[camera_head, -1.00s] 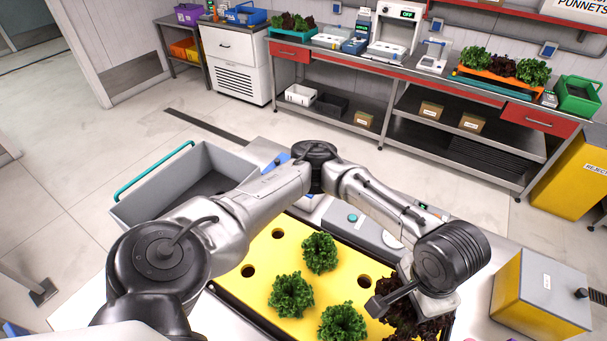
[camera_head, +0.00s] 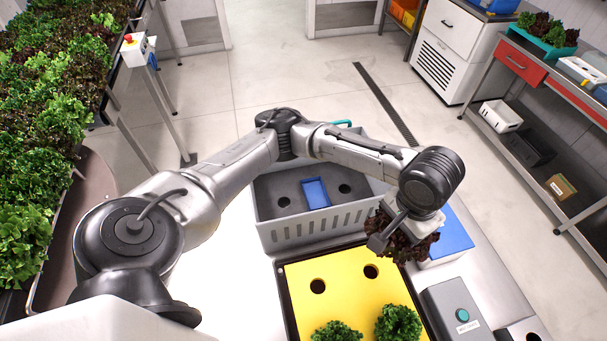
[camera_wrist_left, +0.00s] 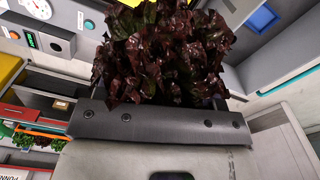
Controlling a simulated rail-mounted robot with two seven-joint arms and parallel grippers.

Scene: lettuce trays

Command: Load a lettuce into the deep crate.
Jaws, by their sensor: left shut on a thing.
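My left gripper (camera_head: 388,232) is shut on a dark red lettuce (camera_head: 412,243) and holds it beside the deep crate's right end, above the bench. The fingertips are mostly hidden by the lettuce and wrist. The dark red lettuce (camera_wrist_left: 165,50) fills the top middle of the left wrist view, in front of the gripper's grey bar. The deep grey crate (camera_head: 312,232) has slotted walls and a teal handle; its floor shows dark holes and a blue rectangular piece (camera_head: 316,192), with no lettuce visible inside. My right gripper is not in view.
A yellow raft (camera_head: 345,295) with round holes and green lettuces (camera_head: 398,322) lies in front of the crate. A blue-topped box (camera_head: 450,238) stands just right of the held lettuce. A grey device with a teal button (camera_head: 462,315) stands at lower right.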

